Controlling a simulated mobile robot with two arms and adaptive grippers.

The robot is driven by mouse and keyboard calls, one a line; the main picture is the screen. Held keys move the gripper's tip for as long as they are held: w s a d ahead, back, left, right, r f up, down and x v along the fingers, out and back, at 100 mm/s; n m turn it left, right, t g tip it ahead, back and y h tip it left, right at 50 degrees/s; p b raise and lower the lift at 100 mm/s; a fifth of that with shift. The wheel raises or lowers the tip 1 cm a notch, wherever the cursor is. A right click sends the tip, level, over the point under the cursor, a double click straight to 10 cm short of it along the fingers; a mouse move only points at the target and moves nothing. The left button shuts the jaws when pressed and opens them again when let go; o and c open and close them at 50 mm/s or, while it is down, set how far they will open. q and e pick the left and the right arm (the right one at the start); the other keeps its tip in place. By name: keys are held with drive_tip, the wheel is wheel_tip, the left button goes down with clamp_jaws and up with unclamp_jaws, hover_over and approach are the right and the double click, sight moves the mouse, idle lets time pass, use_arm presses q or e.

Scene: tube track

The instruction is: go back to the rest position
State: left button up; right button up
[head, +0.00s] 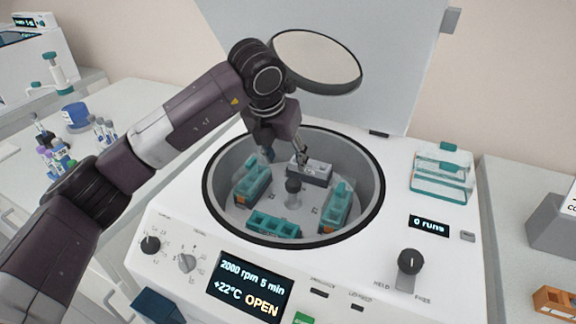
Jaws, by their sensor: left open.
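My left arm reaches in from the left, over the open centrifuge (412,222). Its left gripper (284,158) is open and points down into the round bowl (210,187). The right finger is close to a grey tube holder (311,172) at the back of the rotor. I cannot tell whether they touch. Teal holders sit in the rotor at the left (252,181), front (272,226) and right (336,208). A dark hub (293,190) stands in the middle. My right gripper is not in view.
The raised lid (392,60) stands behind the bowl. A clear teal-topped box (442,172) sits on the centrifuge's right side. Tubes (53,158) and a blue-lidded jar (76,115) stand on the left bench. An orange rack (554,302) is at the far right. The display reads OPEN.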

use_arm(q)
drive_tip(key=shift+s+r, duration=0.1)
drive_tip(key=shift+r, duration=0.1)
drive_tip(key=shift+r, duration=0.1)
